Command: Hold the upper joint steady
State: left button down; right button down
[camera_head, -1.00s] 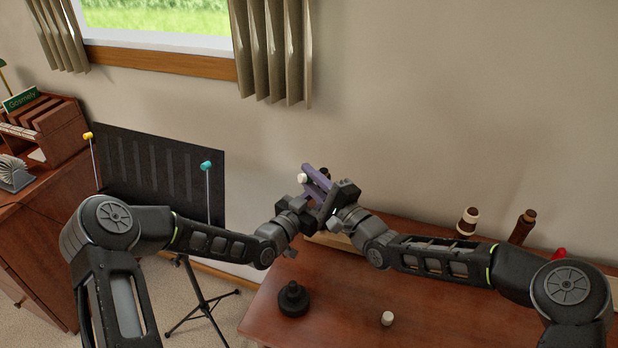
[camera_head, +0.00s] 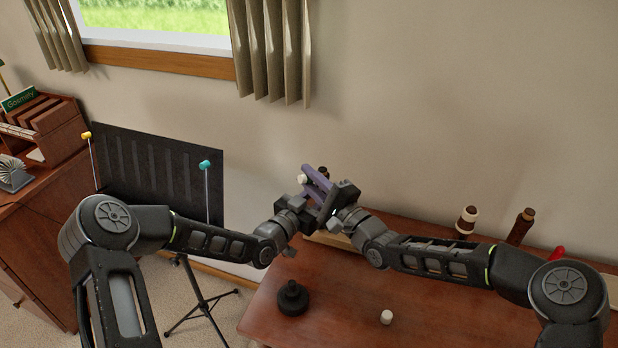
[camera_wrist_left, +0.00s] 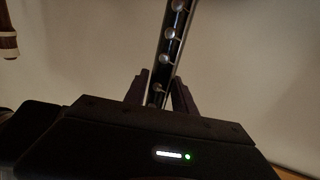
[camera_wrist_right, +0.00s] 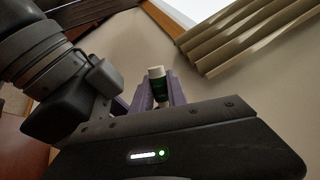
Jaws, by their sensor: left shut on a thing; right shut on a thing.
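The upper joint (camera_wrist_left: 170,45), a black tube with silver keys, stands upright, slightly tilted, between the dark fingers of my left gripper (camera_wrist_left: 162,92). That gripper is shut on it. In the head view the joint is mostly hidden where both grippers meet, above the table's back left. My right gripper (camera_wrist_right: 158,98), with purple fingers, is shut on a small dark green tube (camera_wrist_right: 158,92) with a white cap. In the head view its purple fingers (camera_head: 312,187) point up and left, close beside my left gripper (camera_head: 303,208), with the white cap at their left.
The wooden table (camera_head: 345,290) holds a black peg stand (camera_head: 292,299), a small white cap (camera_head: 387,317), a brown piece with white bands (camera_head: 466,220), a brown wooden piece (camera_head: 521,227) and a red object (camera_head: 557,253). A black music stand (camera_head: 160,170) is at left. The table's front middle is mostly clear.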

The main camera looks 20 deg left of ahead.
jog(key=shift+w+a, duration=0.1)
jog(key=shift+r, duration=0.15)
dwell(0.4)
jog(key=shift+a+r, duration=0.1)
jog(key=shift+r, duration=0.15)
jog(key=shift+f, duration=0.4)
dwell(0.4)
